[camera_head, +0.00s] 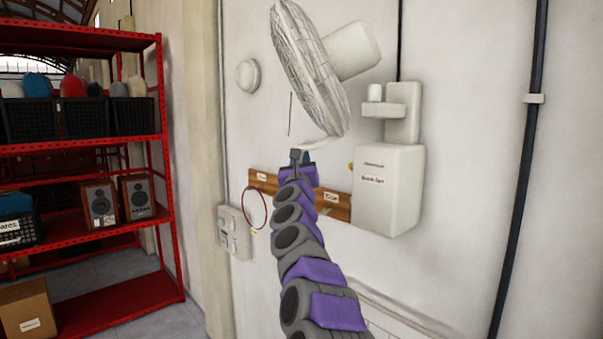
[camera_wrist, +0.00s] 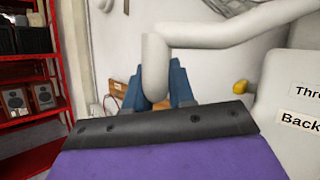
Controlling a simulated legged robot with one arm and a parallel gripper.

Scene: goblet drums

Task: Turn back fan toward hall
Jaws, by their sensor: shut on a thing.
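The white wall fan (camera_head: 300,60) has a round wire cage facing left and a white motor housing (camera_head: 352,50) behind it. A white mount box (camera_head: 388,195) below it bears a label that reads "Back fan". A thin white bent handle (camera_head: 318,145) lies below the cage. In the wrist view the handle (camera_wrist: 156,60) runs from the upper right and bends down between my blue fingers. My gripper (camera_head: 301,157) is shut on this handle; in the wrist view the gripper (camera_wrist: 158,85) has one finger on each side of it.
A red shelf rack (camera_head: 80,142) with crates and speakers stands at the left. A wooden board (camera_head: 335,205) and a grey switch panel (camera_head: 235,232) are on the wall, with a red ring (camera_head: 255,208) beside them. A dark pipe (camera_head: 520,170) runs down the right wall.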

